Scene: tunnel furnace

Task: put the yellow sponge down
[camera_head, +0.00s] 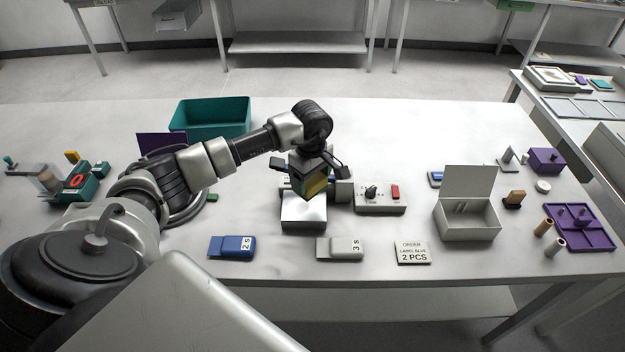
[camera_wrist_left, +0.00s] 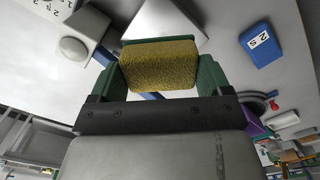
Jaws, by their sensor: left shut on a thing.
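The yellow sponge (camera_wrist_left: 158,65) is held between the two green fingers of my left gripper (camera_wrist_left: 160,75) in the left wrist view. In the head view my left gripper (camera_head: 314,176) hangs over the middle of the table, and the sponge (camera_head: 317,187) shows as a yellow patch at its fingers. It appears to be above the back of a metal block (camera_head: 303,214); whether it touches anything below cannot be told. My right gripper is not in view.
Blue (camera_head: 232,246) and white (camera_head: 340,247) labelled blocks lie in front, beside an order card (camera_head: 412,252). A control box (camera_head: 381,198) and an open white box (camera_head: 467,221) stand to the right. A teal bin (camera_head: 211,118) stands behind. The table's back right is clear.

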